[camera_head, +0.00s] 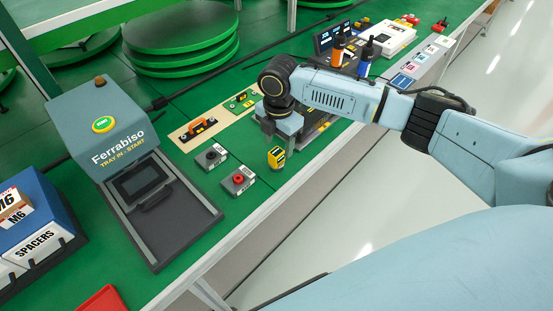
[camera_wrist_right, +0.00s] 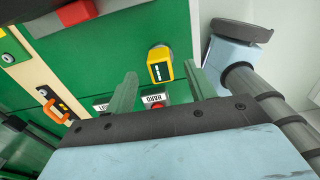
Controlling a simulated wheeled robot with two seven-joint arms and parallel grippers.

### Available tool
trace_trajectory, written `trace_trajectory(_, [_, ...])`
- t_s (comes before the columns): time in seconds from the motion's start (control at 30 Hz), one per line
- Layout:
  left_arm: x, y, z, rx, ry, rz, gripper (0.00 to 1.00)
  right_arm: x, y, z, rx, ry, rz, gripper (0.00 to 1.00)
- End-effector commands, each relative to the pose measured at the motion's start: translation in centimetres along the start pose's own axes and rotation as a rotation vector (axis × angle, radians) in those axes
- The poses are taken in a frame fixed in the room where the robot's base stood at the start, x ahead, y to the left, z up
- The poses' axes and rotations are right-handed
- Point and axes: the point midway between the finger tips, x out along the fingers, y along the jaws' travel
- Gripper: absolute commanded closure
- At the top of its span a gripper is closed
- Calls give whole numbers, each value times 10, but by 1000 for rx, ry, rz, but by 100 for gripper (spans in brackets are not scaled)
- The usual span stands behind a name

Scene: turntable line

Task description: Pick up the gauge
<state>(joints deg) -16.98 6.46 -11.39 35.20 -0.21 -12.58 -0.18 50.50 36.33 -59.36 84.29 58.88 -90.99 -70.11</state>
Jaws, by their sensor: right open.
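The gauge is a small yellow block with a dark face (camera_head: 277,157) standing on the green bench top near its front edge. It also shows in the right wrist view (camera_wrist_right: 160,66), just beyond the fingertips and between their lines. My right gripper (camera_head: 279,140) points down over the bench beside the gauge in the head view. In the wrist view its two fingers (camera_wrist_right: 163,83) are spread apart with nothing between them. I cannot tell whether a finger touches the gauge. My left gripper is not in view.
Two grey blocks, one with a black knob (camera_head: 211,156) and one with a red knob (camera_head: 238,180), sit left of the gauge. A beige strip (camera_head: 215,125) holds an orange-handled tool (camera_head: 198,129). The Ferrabiso station (camera_head: 105,125) stands left. Bottles (camera_head: 366,57) stand behind my arm.

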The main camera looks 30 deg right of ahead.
Motion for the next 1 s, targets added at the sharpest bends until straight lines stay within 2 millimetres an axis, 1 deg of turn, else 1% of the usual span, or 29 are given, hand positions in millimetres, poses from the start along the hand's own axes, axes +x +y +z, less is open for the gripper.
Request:
trace_trajectory(0.17, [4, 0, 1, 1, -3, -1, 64, 16, 0, -3, 0, 1, -3, 45])
trace_trajectory(0.3, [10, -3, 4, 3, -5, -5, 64, 38, 0, -7, 0, 0, -3, 45])
trace_trajectory(0.4, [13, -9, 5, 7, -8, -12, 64, 50, 0, -7, 0, -1, -2, 45])
trace_trajectory(0.53, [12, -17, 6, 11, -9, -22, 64, 53, 0, -6, -1, -1, 0, 45])
trace_trajectory(0.67, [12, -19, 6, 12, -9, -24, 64, 52, 0, -6, -1, -1, 0, 47])
trace_trajectory(1.0, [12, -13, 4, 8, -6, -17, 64, 52, 0, -6, 0, -1, 0, 91])
